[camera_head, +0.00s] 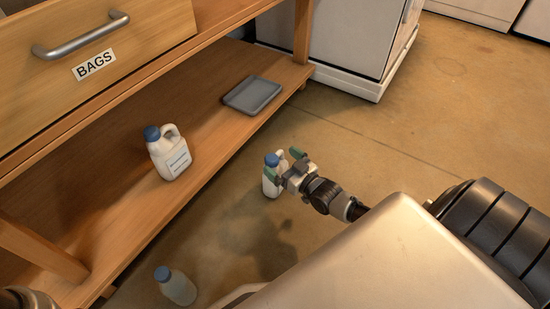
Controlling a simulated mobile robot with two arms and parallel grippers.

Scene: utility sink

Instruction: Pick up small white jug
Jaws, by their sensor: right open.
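A small white jug (268,187) with a blue cap stands upright on the floor near the middle of the view. My right gripper (284,166) is open at this jug, with its green-tipped fingers near the cap and upper part. The gripper hides part of the jug's right side, and I cannot tell whether the fingers touch it. A second white jug (173,160) with a blue cap, handle and label stands on the low wooden shelf. A third white bottle (179,290) with a blue cap stands on the floor at the bottom. My left gripper is not visible.
The wooden shelf (215,135) runs diagonally along the left, with a grey tray (252,94) on it. Above is a drawer (130,60) labelled BAGS. A white appliance (350,50) stands at the back. The concrete floor (440,120) is clear on the right.

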